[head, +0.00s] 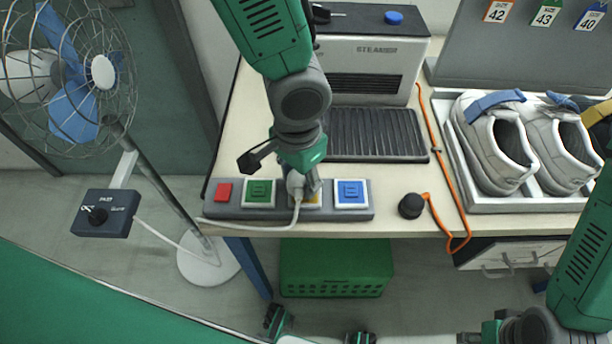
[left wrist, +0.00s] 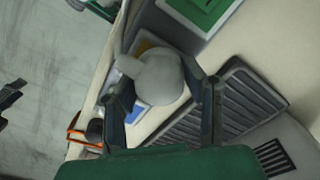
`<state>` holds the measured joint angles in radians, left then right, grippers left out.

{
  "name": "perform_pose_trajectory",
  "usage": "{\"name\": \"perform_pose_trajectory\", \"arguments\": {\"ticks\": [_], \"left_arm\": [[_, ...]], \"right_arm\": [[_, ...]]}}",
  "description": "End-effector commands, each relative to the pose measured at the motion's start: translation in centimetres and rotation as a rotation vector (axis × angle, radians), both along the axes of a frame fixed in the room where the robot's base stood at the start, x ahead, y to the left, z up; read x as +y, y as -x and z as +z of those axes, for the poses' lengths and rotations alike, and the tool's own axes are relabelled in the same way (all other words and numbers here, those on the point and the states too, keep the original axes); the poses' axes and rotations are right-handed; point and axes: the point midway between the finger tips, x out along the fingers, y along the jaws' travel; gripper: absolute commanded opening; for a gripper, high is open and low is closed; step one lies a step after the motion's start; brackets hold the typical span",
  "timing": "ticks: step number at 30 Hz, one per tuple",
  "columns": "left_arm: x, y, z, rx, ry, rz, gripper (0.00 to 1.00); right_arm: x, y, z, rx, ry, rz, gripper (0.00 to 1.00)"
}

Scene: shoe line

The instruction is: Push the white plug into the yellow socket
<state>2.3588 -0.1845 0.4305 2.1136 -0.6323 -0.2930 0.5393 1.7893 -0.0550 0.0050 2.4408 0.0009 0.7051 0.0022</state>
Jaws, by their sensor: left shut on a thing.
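My left gripper (head: 303,182) points down over the power strip (head: 328,213) at the table's front edge, shut on the white plug (head: 295,183). The plug also shows between the fingers in the left wrist view (left wrist: 160,80). The yellow socket (head: 316,202) lies under the plug and is mostly hidden by it and the fingers. A yellow bit of it shows beside the plug in the left wrist view (left wrist: 144,46). I cannot tell whether the plug touches or enters the socket. Parts of my right arm show low in the head view; its gripper's state is unclear.
The strip also has a red switch (head: 223,192), a green socket (head: 258,192) and a blue socket (head: 351,193). The plug's white cord (head: 250,228) runs left towards the fan control box (head: 107,213). A steamer (head: 372,68), an orange cord (head: 440,150) and a shoe tray (head: 520,205) are close by.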

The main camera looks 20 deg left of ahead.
Motion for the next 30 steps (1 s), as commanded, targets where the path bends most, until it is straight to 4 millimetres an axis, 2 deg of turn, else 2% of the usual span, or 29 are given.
{"name": "perform_pose_trajectory", "arguments": {"ticks": [7,22,30], "left_arm": [[-0.75,0.01,0.07,-0.001,-0.008,-0.003,0.08],[-0.45,0.05,-0.01,-0.001,-0.004,-0.001,0.08],[-0.94,0.06,0.03,-0.002,-0.008,-0.002,0.08]], "right_arm": [[-0.01,0.0,0.0,0.0,0.0,0.0,0.4],[-0.02,0.0,0.46,0.0,0.0,-0.001,0.4],[0.0,0.0,0.45,0.0,0.0,0.0,0.4]]}}
